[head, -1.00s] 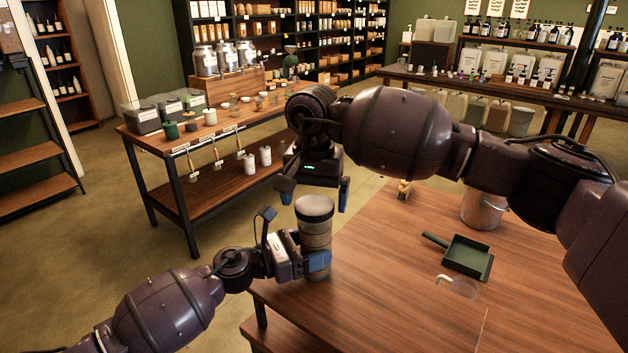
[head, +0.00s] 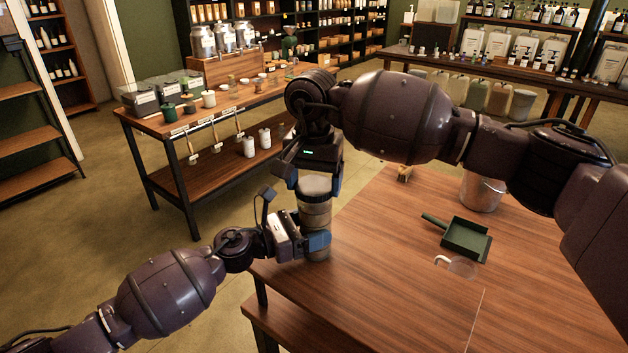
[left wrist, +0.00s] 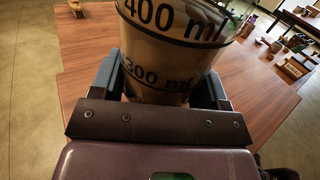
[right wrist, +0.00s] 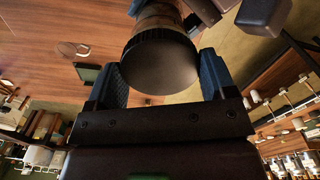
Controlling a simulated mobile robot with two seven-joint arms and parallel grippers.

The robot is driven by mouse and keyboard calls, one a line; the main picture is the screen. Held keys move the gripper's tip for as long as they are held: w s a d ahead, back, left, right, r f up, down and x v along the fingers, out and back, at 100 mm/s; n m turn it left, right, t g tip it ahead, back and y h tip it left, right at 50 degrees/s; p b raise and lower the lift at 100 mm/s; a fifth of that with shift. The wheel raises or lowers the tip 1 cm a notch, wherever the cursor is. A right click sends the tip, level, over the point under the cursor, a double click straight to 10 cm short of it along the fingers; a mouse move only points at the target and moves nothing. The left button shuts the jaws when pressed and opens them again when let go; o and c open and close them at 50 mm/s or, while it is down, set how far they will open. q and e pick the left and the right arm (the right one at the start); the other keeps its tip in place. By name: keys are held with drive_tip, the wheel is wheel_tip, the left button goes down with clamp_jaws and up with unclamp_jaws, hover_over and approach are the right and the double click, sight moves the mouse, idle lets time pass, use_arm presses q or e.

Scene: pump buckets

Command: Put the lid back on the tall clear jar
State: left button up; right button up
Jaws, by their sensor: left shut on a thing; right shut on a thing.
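The tall clear jar (head: 314,217) stands upright near the far left corner of the wooden table. Its "400 ml" and "300 ml" marks show in the left wrist view (left wrist: 165,45). My left gripper (head: 303,244) is shut around the jar's lower part from the left. The dark round lid (head: 314,186) sits at the top of the jar, and its flat face shows in the right wrist view (right wrist: 162,62). My right gripper (head: 313,179) points down from above, shut on the lid's sides. I cannot tell whether the lid is fully seated.
On the wooden table (head: 400,300) are a dark green dustpan (head: 467,238), a metal bucket (head: 482,192), a small clear item (head: 461,267) and a small tan object (head: 404,174). A goods table (head: 160,122) stands behind at left. The table's front is clear.

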drive_tip(key=m, duration=1.7)
drive_tip(key=shift+f, duration=0.1)
drive_tip(key=m, duration=1.6)
drive_tip(key=shift+m, duration=0.4)
drive_tip(key=o, duration=1)
drive_tip(key=shift+c, duration=0.2)
